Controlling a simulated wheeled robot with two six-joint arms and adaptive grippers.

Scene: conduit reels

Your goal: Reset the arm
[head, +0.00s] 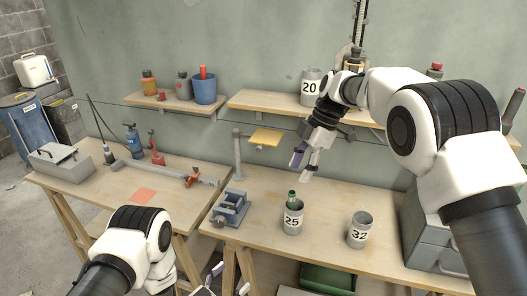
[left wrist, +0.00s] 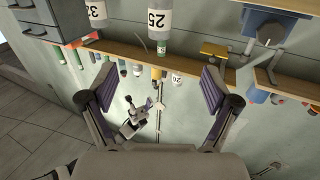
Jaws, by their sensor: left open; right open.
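My left arm comes in at the bottom left of the head view, and its gripper (head: 229,281) is partly cut off by the bottom edge, in front of the workbench. In the left wrist view its two fingers (left wrist: 150,90) stand wide apart with nothing between them. My right arm reaches in from the right. Its gripper (head: 304,168) points down, open and empty, above the bench and behind the can marked 25 (head: 292,218). The right gripper also shows small in the left wrist view (left wrist: 140,117), which looks upside down.
The can marked 25 holds a green bottle (head: 292,196). A can marked 32 (head: 360,230) stands right of it. A blue vise (head: 230,208) and a post with a yellow plate (head: 265,137) stand left. A can marked 20 (head: 310,87) is on the shelf. A grey cabinet (head: 430,240) stands right.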

